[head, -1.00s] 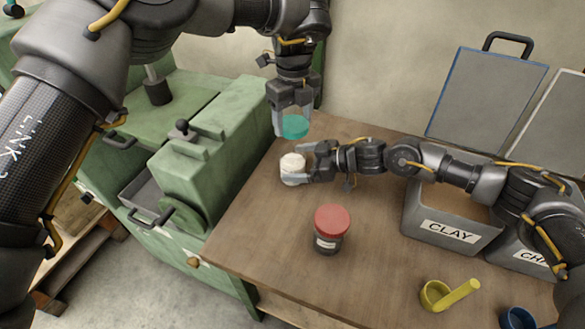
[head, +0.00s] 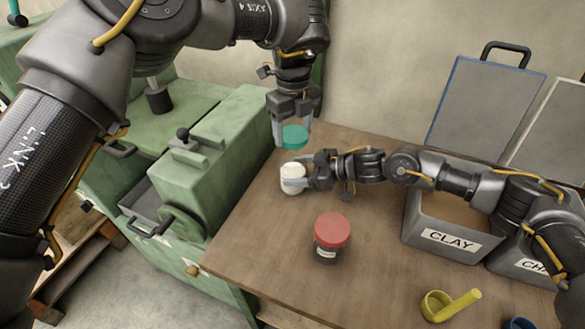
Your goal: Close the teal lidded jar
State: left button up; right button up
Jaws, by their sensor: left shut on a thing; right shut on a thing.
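A teal lid (head: 295,135) is held between the fingers of my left gripper (head: 294,134), which points down from above. The white jar body (head: 292,174) stands on the wooden table just below the lid. My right gripper (head: 296,180) comes in level from the right and is shut on the jar body, a finger showing across its side. The lid is above the jar's top, slightly to the far side in the picture, and looks apart from it. The jar's rim is hard to make out.
A dark jar with a red lid (head: 331,238) stands nearer on the table (head: 290,240). A grey bin labelled CLAY (head: 445,236) and a yellow scoop (head: 450,303) are to the right. A green machine (head: 215,150) stands left of the table.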

pick_arm(q)
send_over(293, 158)
jog(key=shift+f, duration=2.3)
jog(key=shift+f, duration=0.9)
jog(key=shift+f, duration=0.55)
